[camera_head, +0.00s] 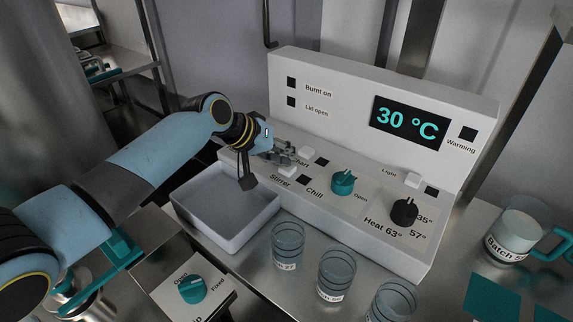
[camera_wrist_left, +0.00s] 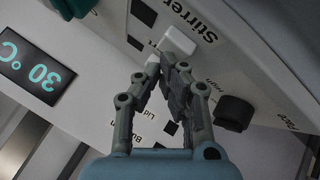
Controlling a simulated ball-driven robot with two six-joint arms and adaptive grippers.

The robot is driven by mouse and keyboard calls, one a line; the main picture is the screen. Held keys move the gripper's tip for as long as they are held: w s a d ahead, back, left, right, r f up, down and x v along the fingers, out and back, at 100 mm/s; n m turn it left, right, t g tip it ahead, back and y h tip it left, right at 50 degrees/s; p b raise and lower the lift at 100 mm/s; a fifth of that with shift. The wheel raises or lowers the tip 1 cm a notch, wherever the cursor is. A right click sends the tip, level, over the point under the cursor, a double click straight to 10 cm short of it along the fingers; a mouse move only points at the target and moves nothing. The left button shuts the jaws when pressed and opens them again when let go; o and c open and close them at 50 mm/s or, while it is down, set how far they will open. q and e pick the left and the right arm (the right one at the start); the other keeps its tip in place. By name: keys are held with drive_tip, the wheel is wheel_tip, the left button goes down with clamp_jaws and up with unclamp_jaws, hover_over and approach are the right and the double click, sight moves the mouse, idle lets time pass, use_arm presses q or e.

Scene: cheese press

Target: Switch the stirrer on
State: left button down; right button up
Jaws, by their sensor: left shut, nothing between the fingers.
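The stirrer's white switch (camera_wrist_left: 178,40) sits by the "Stirrer" label in the left wrist view. In the head view, part of the switch (camera_head: 286,171) shows just below my left gripper (camera_head: 288,155). The left gripper is shut and empty, its fingertips (camera_wrist_left: 168,64) close to the switch. I cannot tell whether they touch it. The small square lamp (camera_head: 308,180) near the switch is dark; it also looks dark in the wrist view (camera_wrist_left: 143,13). My right gripper is in neither view.
A white button (camera_head: 306,151) stands right behind the fingertips. A teal knob (camera_head: 343,181) and black knob (camera_head: 404,212) are farther right. A black knob (camera_wrist_left: 234,113) is beside the gripper. A white tray (camera_head: 218,235) and several glasses (camera_head: 337,272) stand in front of the panel.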

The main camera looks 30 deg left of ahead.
use_arm(q)
drive_tip(key=shift+f, duration=0.1)
idle(0.3)
drive_tip(key=shift+f, duration=0.35)
